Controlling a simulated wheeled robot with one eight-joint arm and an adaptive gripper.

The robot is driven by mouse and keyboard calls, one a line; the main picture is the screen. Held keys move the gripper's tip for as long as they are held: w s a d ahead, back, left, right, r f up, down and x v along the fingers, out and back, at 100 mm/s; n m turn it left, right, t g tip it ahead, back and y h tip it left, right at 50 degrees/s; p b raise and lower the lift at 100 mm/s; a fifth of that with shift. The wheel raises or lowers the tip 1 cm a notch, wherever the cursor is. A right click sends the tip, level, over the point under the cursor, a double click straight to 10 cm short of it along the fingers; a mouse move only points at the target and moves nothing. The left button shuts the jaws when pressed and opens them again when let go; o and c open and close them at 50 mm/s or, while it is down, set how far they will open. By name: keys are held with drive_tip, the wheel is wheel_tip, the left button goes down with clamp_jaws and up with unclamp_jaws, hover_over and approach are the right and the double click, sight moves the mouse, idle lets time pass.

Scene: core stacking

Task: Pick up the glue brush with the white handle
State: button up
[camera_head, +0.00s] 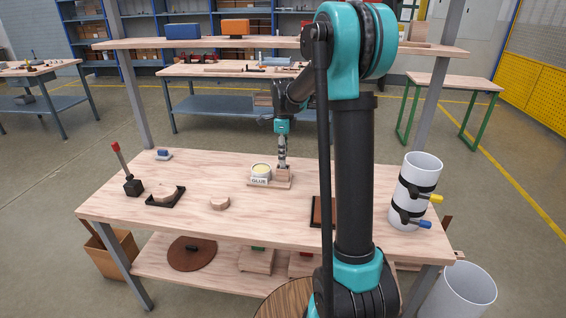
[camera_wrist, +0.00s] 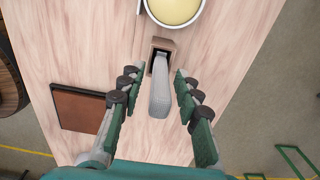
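The glue brush shows its pale grey-white handle (camera_wrist: 160,95) in the wrist view. It stands in a small wooden holder (camera_wrist: 163,45), which also shows in the head view (camera_head: 283,175). Its bristle end is hidden in the holder. My gripper (camera_wrist: 158,78) is open, with one green-padded finger on each side of the handle and a visible gap to both. In the head view my gripper (camera_head: 282,150) hangs above the holder, pointing down. The glue pot (camera_head: 261,171), with a GLUE label and pale yellow contents, stands beside the holder; it also shows in the wrist view (camera_wrist: 175,8).
The workbench (camera_head: 215,225) carries a red-topped lever (camera_head: 125,170), a round wooden piece in a black tray (camera_head: 165,195), a wooden disc (camera_head: 220,203) and a brown panel (camera_head: 317,212). An overhead shelf (camera_head: 270,43) spans the bench.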

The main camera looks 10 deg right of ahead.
clamp_jaws()
drive_tip(key=shift+r, duration=0.15)
